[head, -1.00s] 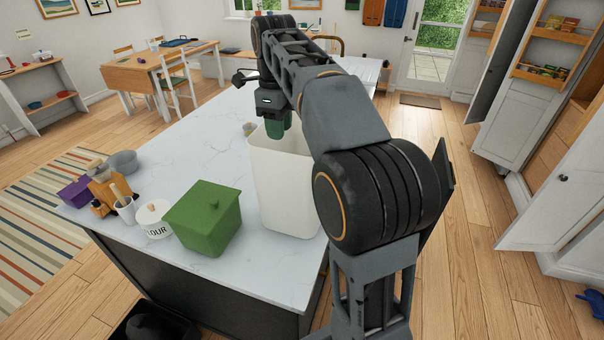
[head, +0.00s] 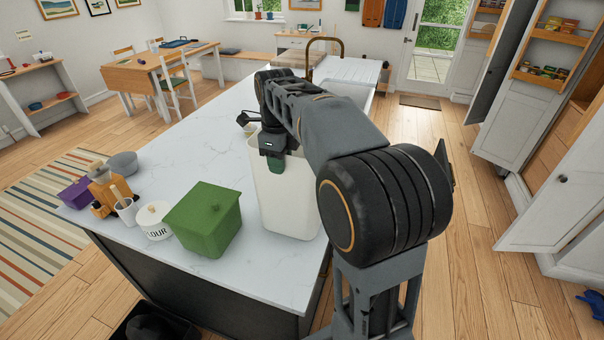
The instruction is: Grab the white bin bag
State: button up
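A tall white bin (head: 287,205) stands upright on the near right end of the marble island. I cannot make out a separate white bag. My gripper (head: 277,166) points down at the top of the bin. A green part at its tip shows against the white wall, just below rim level; I cannot tell whether it is a finger or something held. The wrist and arm hide most of the bin's rim and its inside. Whether the fingers are open or shut does not show.
A green lidded box (head: 205,218) stands just left of the bin. A flour canister (head: 153,222), a white utensil pot (head: 127,212), an orange-brown holder (head: 108,190), a purple box (head: 76,194) and a grey bowl (head: 123,164) stand further left. The island's middle is clear.

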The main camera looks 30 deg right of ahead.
jog(key=shift+c, duration=0.4)
grip_shut()
jog(key=shift+r, duration=0.15)
